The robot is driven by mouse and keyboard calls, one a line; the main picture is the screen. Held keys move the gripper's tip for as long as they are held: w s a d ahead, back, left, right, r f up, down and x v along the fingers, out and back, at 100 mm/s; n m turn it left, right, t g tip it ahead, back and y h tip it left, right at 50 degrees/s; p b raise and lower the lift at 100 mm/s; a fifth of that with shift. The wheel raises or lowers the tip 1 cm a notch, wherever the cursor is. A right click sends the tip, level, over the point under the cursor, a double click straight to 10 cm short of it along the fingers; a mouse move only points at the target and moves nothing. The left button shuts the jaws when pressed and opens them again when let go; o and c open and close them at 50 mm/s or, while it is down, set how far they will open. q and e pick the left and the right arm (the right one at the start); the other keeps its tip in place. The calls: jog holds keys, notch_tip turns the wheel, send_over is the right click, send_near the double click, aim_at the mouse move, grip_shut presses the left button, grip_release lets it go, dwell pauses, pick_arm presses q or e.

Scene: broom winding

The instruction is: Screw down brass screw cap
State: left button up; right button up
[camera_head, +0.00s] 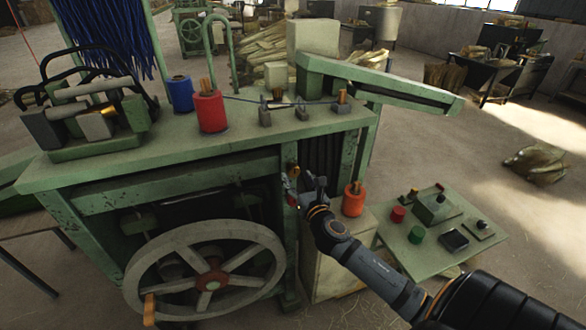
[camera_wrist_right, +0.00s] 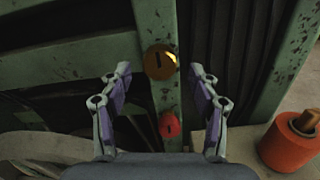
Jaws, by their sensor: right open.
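The brass screw cap (camera_wrist_right: 160,62) is a round, slotted disc on the green upright post of the machine. It also shows in the head view (camera_head: 293,172), small, on the machine's front post. A smaller red slotted cap (camera_wrist_right: 169,125) sits below it on the same post. My right gripper (camera_head: 309,187) is open in front of the post. In the right wrist view its two fingers stand apart, left and right of the brass cap, with nothing held between them. Whether the fingertips touch the post cannot be told. My left gripper is not in view.
A spoked handwheel (camera_head: 206,271) is at the machine's lower front. An orange-red spool (camera_head: 354,199) stands on a pale box right of my right gripper. A green control panel (camera_head: 437,232) with knobs is further right. Open floor lies beyond.

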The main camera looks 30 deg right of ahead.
aim_at(294, 174)
jog(key=x, duration=0.4)
jog(key=shift+w+p, duration=0.15)
jog(key=shift+p, duration=0.2)
jog(key=shift+c, duration=0.2)
jog(key=c, duration=1.2)
jog(key=shift+o, duration=0.2)
